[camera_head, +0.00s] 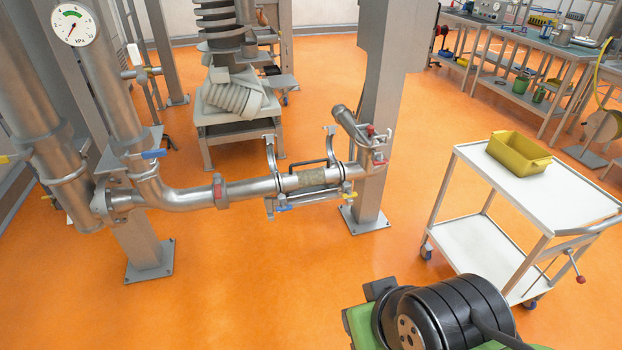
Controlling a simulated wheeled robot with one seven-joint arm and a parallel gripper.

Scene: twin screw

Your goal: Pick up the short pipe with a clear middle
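A short pipe with a clear middle (311,179) lies nearly level in the steel pipe line. Its middle looks brownish and see-through. A dark handle (308,165) stands above it. Two open curved clamps, the left one (271,153) and the right one (332,140), stand up near its ends. A bracket with a blue-tipped rod (300,203) runs beneath it. I cannot tell whether its ends are fastened. My gripper is not in view.
A grey column (372,190) stands right behind the pipe line. A white trolley (568,190) with a yellow bin (519,154) is at right. A black ribbed body (455,308) on green fills the bottom right; I cannot tell what it is. Orange floor in front is clear.

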